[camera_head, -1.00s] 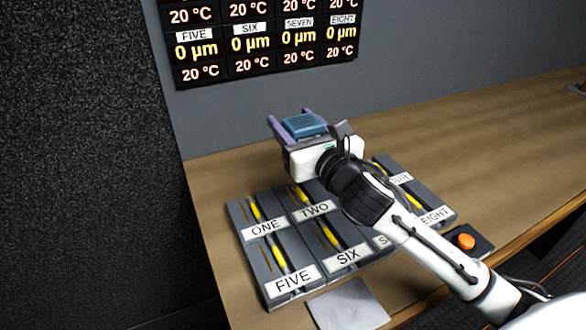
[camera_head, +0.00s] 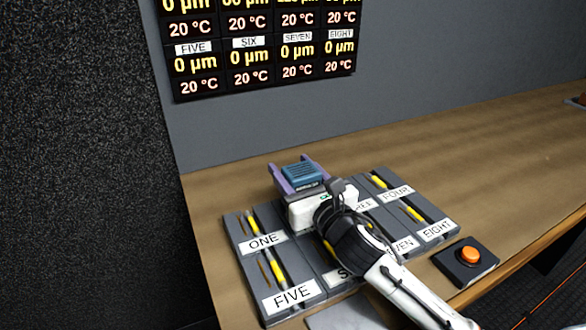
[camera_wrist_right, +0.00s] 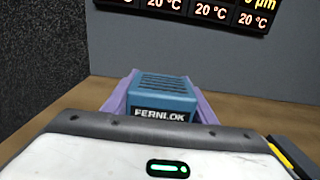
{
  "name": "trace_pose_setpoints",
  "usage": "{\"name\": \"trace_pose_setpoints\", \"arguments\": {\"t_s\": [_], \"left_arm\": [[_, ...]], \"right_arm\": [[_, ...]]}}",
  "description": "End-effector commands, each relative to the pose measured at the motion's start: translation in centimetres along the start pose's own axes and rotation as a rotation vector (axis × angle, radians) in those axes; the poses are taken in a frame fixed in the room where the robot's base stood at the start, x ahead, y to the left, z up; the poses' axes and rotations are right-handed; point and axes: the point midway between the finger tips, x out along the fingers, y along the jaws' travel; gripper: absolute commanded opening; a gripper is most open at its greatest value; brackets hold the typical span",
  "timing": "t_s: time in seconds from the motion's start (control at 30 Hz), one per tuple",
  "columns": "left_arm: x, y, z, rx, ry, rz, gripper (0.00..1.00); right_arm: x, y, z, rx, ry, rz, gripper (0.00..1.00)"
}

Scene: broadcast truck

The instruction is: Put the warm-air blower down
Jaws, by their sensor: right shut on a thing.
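The warm-air blower (camera_head: 302,175) is a blue slatted box between the purple fingers of my right gripper (camera_head: 297,177). The gripper is shut on it, one finger on each side. In the head view it is at the back edge of the numbered panels, over the TWO area; whether it touches the surface below I cannot tell. In the right wrist view the blower (camera_wrist_right: 163,97) shows its slatted top and a FERNLOK label between the two purple fingers (camera_wrist_right: 160,95). Its underside is hidden. My left gripper is not in view.
Grey numbered panels (camera_head: 262,225) with yellow-tipped pens lie on the wooden bench (camera_head: 450,140). An orange button (camera_head: 470,255) on a dark base is at the front right. A readout display (camera_head: 262,50) hangs on the wall.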

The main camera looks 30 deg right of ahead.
Motion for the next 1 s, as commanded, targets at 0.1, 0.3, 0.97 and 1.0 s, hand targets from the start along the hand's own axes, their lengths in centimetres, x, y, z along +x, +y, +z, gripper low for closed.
{"name": "trace_pose_setpoints", "arguments": {"t_s": [0.1,0.3,0.97,1.0], "left_arm": [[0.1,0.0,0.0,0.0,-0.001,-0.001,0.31],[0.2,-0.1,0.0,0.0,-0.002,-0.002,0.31],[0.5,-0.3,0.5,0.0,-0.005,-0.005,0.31],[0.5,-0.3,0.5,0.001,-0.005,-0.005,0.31]], "right_arm": [[0.0,0.0,-0.1,0.0,0.001,0.0,0.67],[0.0,0.0,-0.1,0.0,0.001,0.0,0.7],[-8.8,0.0,0.1,-0.001,0.004,0.0,0.7],[-9.5,0.0,0.1,0.0,0.004,0.001,0.7]]}}
